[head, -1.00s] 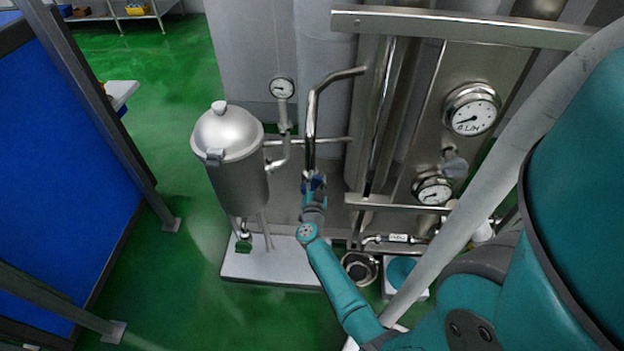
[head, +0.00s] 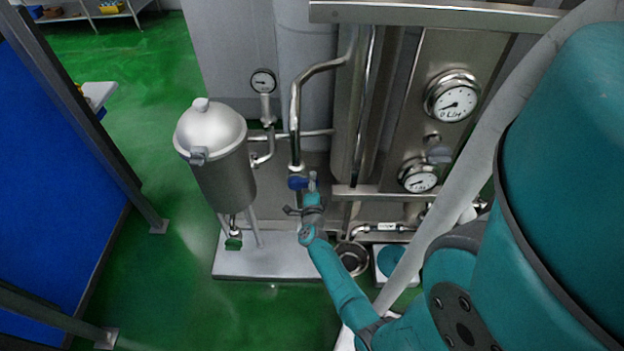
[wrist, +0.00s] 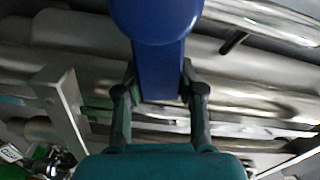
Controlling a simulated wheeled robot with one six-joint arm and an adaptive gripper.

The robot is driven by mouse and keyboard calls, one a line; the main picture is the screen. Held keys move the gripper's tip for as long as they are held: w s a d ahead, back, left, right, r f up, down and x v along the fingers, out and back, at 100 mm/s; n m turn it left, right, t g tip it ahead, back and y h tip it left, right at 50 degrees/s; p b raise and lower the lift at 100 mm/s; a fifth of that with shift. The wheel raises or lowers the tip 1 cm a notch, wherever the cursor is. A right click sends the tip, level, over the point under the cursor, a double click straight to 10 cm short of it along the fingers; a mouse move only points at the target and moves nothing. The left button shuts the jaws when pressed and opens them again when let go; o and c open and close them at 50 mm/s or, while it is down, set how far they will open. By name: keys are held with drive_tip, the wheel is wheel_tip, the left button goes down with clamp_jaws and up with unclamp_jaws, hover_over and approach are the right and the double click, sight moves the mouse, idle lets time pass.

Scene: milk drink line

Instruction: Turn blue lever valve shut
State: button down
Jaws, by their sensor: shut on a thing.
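The blue lever valve (head: 297,182) sits low on the bent steel pipe (head: 296,120), between the steel vessel and the gauge panel. My gripper (head: 312,181) is at the valve, at the end of my teal arm. In the wrist view, the blue lever (wrist: 158,70) runs down from a rounded blue end at the top. My gripper (wrist: 158,98) has one finger on each side of the lever and is shut on it. The valve body and the lever's exact angle to the pipe cannot be made out.
A domed steel vessel (head: 222,175) stands on a pale plinth (head: 270,268) to the left. Round gauges (head: 451,97) fill the panel at the right. A round steel drain cup (head: 352,257) lies below. Green floor (head: 180,290) is free at the left.

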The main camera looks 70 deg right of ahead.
drive_tip(key=shift+s+f+m, duration=0.15)
drive_tip(key=shift+f+m, duration=0.7)
drive_tip(key=shift+m, duration=0.45)
drive_tip(key=shift+f, duration=0.1)
drive_tip(key=c, duration=0.7)
unclamp_jaws()
drive_tip(key=v, duration=1.2)
